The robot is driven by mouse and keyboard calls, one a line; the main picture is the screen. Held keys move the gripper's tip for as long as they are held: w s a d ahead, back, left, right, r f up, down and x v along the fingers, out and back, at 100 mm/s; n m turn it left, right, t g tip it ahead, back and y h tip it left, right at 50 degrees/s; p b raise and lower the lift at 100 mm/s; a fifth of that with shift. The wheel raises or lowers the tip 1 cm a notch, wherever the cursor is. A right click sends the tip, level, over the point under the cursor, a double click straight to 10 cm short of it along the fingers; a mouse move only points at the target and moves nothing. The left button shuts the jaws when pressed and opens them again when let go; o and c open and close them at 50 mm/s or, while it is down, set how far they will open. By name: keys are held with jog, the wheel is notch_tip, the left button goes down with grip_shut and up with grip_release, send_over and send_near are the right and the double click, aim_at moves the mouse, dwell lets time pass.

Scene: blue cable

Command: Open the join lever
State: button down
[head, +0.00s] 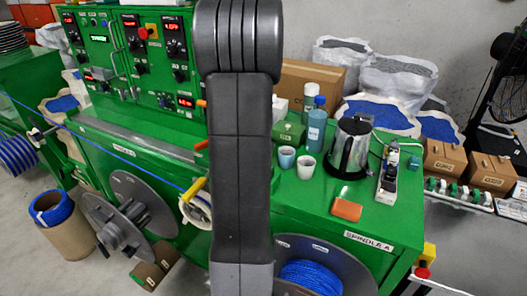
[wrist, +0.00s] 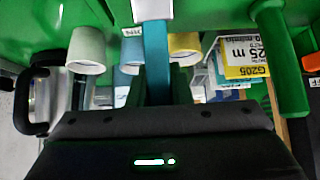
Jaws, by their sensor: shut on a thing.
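The join lever (wrist: 155,55) is a teal upright bar in the middle of the wrist view. It runs from a white block (wrist: 152,9) at the top down to my gripper (wrist: 158,92). My gripper is shut on the lever's lower end in that picture. A small white label (wrist: 131,32), partly covered by the lever, shows upside-down letters. In the head view my arm hides the gripper and the lever.
Cups (head: 305,167), a teal bottle (head: 317,125) and a kettle (head: 348,148) stand on the green bench. A white cup (wrist: 87,50) and a green bar (wrist: 283,70) flank the lever in the wrist view. A blue cable (head: 120,146) crosses the machine front.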

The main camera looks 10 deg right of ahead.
dwell(0.3)
jog(key=c, duration=1.3)
grip_release()
jog(key=shift+r, duration=0.1)
jog(key=v, duration=1.3)
jog(key=shift+s+a+r, duration=0.1)
jog(key=shift+s+r, duration=0.1)
jog(key=x, duration=1.3)
jog(key=shift+w+f, duration=0.25)
jog(key=shift+f, duration=0.05)
jog(key=shift+s+r, duration=0.1)
